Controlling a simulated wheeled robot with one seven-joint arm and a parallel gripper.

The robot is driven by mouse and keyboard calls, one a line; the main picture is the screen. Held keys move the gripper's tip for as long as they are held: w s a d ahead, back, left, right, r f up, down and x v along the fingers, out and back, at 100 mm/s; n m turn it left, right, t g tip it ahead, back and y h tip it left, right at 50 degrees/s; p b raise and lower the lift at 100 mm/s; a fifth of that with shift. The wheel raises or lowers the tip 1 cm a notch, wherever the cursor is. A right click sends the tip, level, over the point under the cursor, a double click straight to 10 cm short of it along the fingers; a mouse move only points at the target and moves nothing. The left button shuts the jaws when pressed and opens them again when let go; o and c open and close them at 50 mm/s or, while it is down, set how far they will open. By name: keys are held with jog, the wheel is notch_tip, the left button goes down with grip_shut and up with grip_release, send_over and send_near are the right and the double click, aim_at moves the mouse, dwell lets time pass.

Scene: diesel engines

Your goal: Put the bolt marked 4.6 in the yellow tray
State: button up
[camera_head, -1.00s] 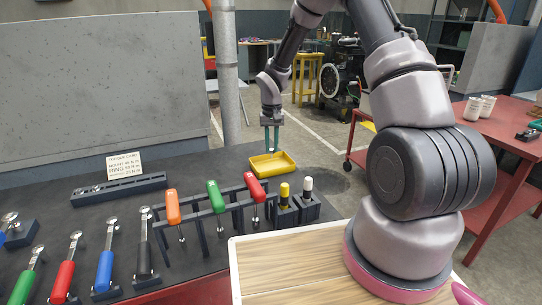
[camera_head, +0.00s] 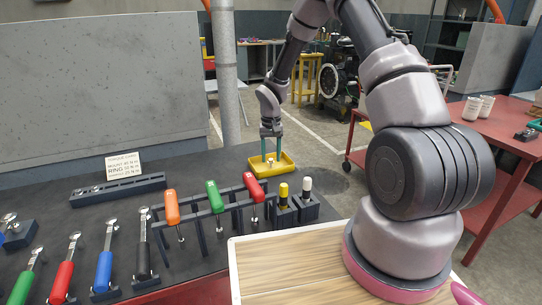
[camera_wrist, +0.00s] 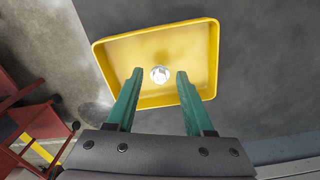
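The yellow tray (camera_head: 284,168) lies on the dark bench top near its far right edge. In the wrist view the tray (camera_wrist: 104,62) is seen from above, with one small silvery bolt (camera_wrist: 160,74) in it. The bolt's marking cannot be read. My gripper (camera_head: 271,157) is low over the tray. In the wrist view my gripper's green fingers (camera_wrist: 158,74) are spread apart, one to each side of the bolt, with gaps between them and it. The bolt appears loose, beyond the fingertips.
A rack holds orange (camera_head: 172,207), green (camera_head: 215,196) and red (camera_head: 254,187) handled screwdrivers. Yellow-topped (camera_head: 284,192) and white-topped (camera_head: 307,186) items stand in black blocks in front of the tray. A long dark holder (camera_head: 118,189) and a torque card (camera_head: 123,165) are to the left.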

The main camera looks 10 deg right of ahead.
jog(key=shift+r, duration=0.1)
notch_tip(320, 180, up, 12)
notch_tip(320, 180, up, 10)
jog(key=t, duration=0.1)
send_over(271, 159)
jog(key=s+d, duration=0.3)
jog(key=s, duration=0.1)
jog(key=s+d+r+m+t+y, duration=0.1)
jog(key=s+d+r+t, duration=0.1)
jog(key=s+r, duration=0.7)
jog(key=s+d+r+m+t+y, duration=0.1)
jog(key=s+r+t, duration=0.3)
jog(key=s+r, duration=0.5)
jog(key=s+d+m, duration=0.1)
jog(key=s, duration=0.6)
jog(key=shift+s+r, duration=0.3)
jog(key=shift+s, duration=0.1)
jog(key=shift+d, duration=0.1)
